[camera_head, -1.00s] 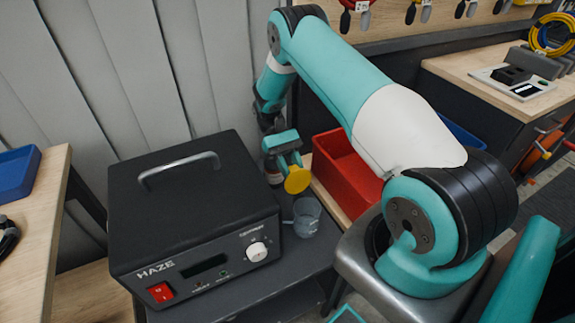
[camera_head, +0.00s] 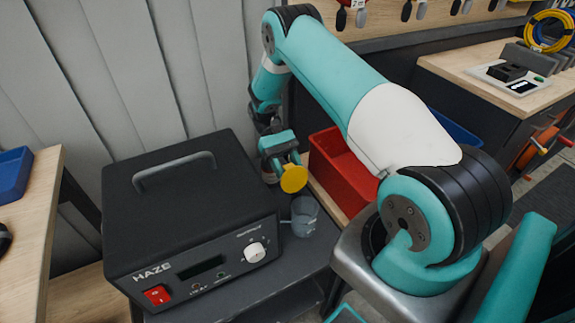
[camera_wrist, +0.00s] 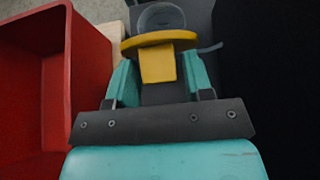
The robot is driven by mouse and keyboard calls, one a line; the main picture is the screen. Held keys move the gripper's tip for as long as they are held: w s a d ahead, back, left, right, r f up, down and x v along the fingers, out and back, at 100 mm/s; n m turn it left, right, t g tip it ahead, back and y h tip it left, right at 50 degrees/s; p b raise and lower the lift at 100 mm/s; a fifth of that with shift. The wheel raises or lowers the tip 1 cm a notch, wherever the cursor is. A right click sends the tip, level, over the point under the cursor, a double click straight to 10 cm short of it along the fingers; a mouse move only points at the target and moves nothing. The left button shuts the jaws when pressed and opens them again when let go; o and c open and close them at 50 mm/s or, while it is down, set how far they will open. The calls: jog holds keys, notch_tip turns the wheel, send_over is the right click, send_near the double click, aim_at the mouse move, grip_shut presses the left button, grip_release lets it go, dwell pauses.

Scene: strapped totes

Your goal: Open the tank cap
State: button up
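A yellow round cap (camera_head: 293,179) with a flat tab is at my gripper (camera_head: 286,163), above the shelf to the right of a black haze machine (camera_head: 190,215). In the wrist view, the cap (camera_wrist: 158,58) has its tab between the two teal fingers of my gripper (camera_wrist: 160,75), which look closed on it. The cap's disc faces the head camera and sits at the fingertips. No tank opening is visible; the machine's far right side is partly hidden by my arm.
A clear cup (camera_head: 304,216) with a handle stands on the dark shelf just below the cap. A red bin (camera_head: 343,175) is to the right of my gripper. A wooden bench (camera_head: 45,210) is at the left.

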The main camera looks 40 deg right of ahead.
jog(key=shift+o, duration=0.5)
jog(key=shift+r, duration=0.15)
jog(key=shift+r, duration=0.1)
jog(key=shift+r, duration=0.3)
notch_tip(320, 180, up, 8)
jog(key=shift+f, duration=0.2)
notch_tip(320, 180, up, 12)
jog(key=p, duration=0.9)
jog(key=shift+f, duration=0.2)
